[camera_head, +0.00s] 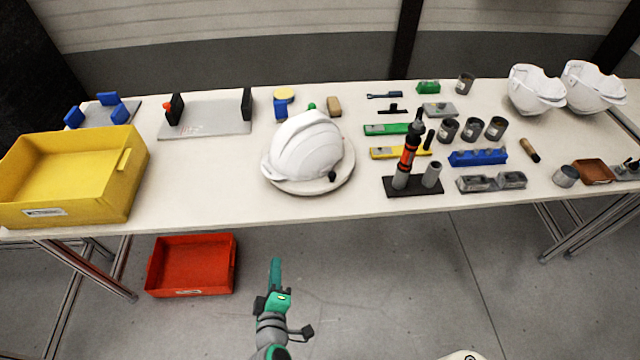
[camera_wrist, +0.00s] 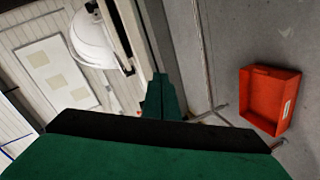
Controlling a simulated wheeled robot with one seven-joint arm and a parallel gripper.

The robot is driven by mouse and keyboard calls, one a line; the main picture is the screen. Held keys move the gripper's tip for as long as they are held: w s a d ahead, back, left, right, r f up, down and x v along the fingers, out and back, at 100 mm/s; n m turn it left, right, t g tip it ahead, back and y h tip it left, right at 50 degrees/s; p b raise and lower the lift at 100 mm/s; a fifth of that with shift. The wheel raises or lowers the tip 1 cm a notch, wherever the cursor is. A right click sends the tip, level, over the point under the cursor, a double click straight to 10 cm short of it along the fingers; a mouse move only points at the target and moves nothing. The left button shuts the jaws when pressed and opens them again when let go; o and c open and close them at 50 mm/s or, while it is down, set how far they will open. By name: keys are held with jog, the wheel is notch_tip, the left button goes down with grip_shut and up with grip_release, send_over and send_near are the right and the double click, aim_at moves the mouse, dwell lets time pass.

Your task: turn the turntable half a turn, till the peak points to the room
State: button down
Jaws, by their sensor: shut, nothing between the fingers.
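A white helmet shell (camera_head: 305,145) sits upright on the round pale turntable (camera_head: 347,178) at the middle of the table. A small dark knob (camera_head: 332,176) shows at the turntable's front right. Which way the peak points is hard to tell. My gripper (camera_head: 275,268) is shut and empty, in front of the table's front edge and below left of the turntable in the picture, apart from it.
A yellow bin (camera_head: 75,180) stands at the table's left end. A red bin (camera_head: 192,265) is on the floor below. Right of the turntable is a black stand (camera_head: 412,188) with an orange-black tool (camera_head: 407,155). Two white shells (camera_head: 537,90) sit at back right. Table front left of the turntable is clear.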

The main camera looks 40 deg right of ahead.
jog(key=w+d+r+m+g+h, duration=0.1)
jog(key=w+d+r+g+h, duration=0.15)
jog(key=d+r, duration=0.3)
jog(key=w+d+r+g+h, duration=0.1)
jog(key=w+d+r+h, duration=0.3)
jog(key=d, duration=0.2)
jog(key=shift+t+y, duration=0.25)
jog(key=x, duration=0.9)
jog(key=shift+w+d+r, duration=0.1)
jog(key=shift+d, duration=0.35)
jog(key=shift+s+d+f, duration=0.15)
jog(key=shift+d, duration=0.45)
jog(key=shift+s+d+f, duration=0.1)
jog(key=shift+s+d, duration=0.05)
jog(key=shift+d, duration=0.4)
jog(key=shift+s+d+f, duration=0.1)
jog(key=shift+s+d, duration=0.05)
jog(key=shift+d, duration=0.6)
